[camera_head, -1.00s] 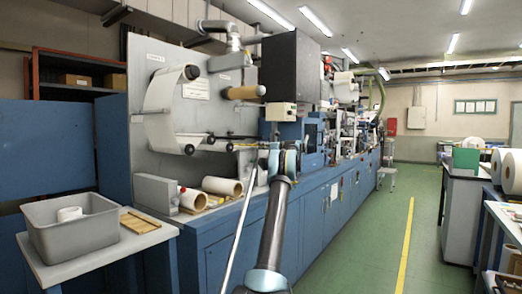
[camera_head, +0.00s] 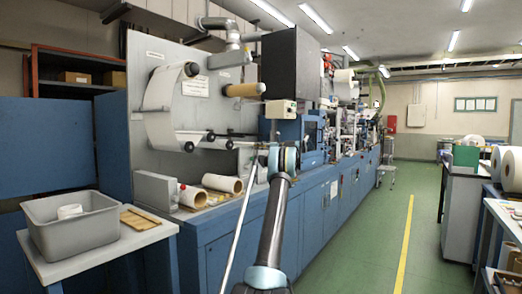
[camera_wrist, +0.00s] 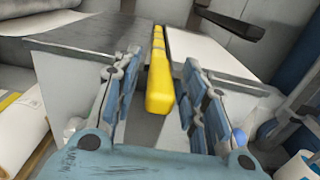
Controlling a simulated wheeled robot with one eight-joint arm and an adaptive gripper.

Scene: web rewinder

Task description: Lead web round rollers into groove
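My gripper (camera_wrist: 160,75) is open. A yellow bar (camera_wrist: 160,85) lies lengthwise between its two fingers, with gaps visible on both sides. Beyond the fingers are two light blocks or ledges, the left one with a grey top (camera_wrist: 85,35) and the right one with a white top (camera_wrist: 210,55). A gap, perhaps the groove, runs between them; whether the bar sits in it, I cannot tell.
Two paper rolls (camera_head: 222,183) lie on the blue machine base. A grey tub (camera_head: 75,232) stands on a side table (camera_head: 110,245) at lower left. A brown core (camera_head: 244,90) sticks out above the rollers. The green floor (camera_head: 380,240) to the right is clear.

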